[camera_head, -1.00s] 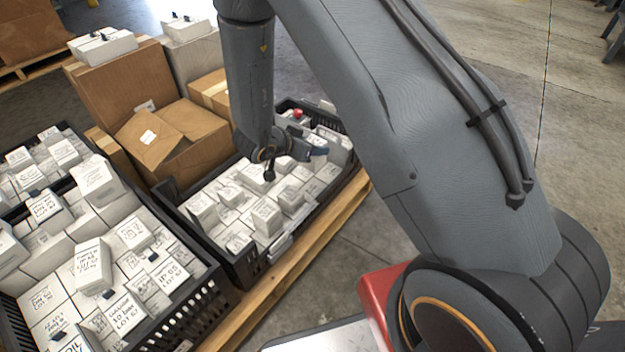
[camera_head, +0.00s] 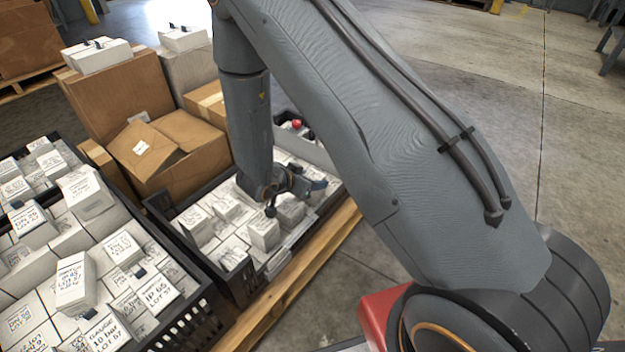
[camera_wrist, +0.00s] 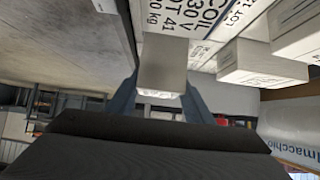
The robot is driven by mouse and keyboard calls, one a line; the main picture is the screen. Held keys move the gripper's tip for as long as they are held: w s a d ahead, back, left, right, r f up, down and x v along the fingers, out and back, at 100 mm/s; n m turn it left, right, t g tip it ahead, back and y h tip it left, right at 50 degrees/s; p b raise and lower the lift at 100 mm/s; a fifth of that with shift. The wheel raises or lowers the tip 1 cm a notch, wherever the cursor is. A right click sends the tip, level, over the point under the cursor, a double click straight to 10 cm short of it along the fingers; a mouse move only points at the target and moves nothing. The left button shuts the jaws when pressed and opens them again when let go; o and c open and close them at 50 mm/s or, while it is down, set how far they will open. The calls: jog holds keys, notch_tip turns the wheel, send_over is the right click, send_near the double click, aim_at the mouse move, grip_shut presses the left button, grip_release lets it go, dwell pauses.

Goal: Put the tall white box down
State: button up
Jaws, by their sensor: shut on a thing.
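A white face with black lettering is beside the held box in the wrist view. Whether the held box touches anything below is hidden.
A second black crate (camera_head: 196,325) full of white boxes stands at the left. Cardboard boxes (camera_head: 120,95) stand behind, with white boxes on top. A wooden pallet edge (camera_head: 290,283) runs along the front; bare floor lies right.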

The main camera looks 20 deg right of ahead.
jog(key=o, duration=1.5)
jog(key=shift+f, duration=0.1)
